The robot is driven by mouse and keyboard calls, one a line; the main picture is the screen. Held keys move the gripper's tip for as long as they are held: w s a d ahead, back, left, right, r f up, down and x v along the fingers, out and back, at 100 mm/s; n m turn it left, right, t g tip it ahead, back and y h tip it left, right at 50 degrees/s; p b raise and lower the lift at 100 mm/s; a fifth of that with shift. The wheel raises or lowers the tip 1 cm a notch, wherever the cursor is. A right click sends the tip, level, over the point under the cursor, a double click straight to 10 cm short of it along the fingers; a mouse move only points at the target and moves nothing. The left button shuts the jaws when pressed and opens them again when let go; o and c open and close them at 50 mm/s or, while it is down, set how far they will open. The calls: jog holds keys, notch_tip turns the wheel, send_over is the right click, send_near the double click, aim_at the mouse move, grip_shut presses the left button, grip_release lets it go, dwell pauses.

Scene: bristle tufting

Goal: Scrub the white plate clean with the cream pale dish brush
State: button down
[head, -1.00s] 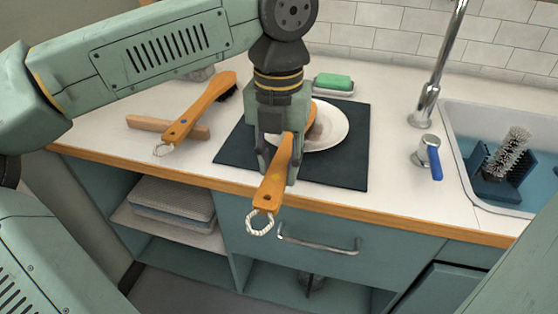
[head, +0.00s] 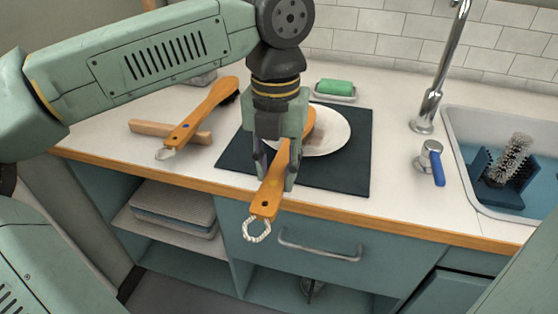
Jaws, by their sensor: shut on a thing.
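My gripper (head: 277,180) is shut on the wooden handle of a dish brush (head: 268,200), with a white cord loop at its near end. The brush's head end lies over the left part of the white plate (head: 335,138); its bristles are hidden, so I cannot tell their colour or whether they touch the plate. The plate lies on a dark mat (head: 340,181). A faint brownish smear shows on the plate beside the brush.
Another wooden brush (head: 205,113) with dark bristles leans on a wooden block (head: 150,130) at left. Green soap (head: 336,87) sits in a dish behind the plate. The sink (head: 462,130), tap (head: 432,95) and blue-handled lever (head: 433,160) are at right.

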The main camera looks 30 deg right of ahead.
dwell(0.4)
jog(key=shift+w+d+p, duration=0.3)
jog(key=shift+w+d, duration=0.4)
jog(key=shift+d, duration=0.05)
jog(key=shift+s+a+f, duration=0.1)
jog(key=shift+s+a, duration=0.7)
jog(key=shift+a, duration=0.1)
jog(key=shift+d, duration=0.1)
jog(key=shift+w+d, duration=0.2)
jog(key=shift+d, duration=1.15)
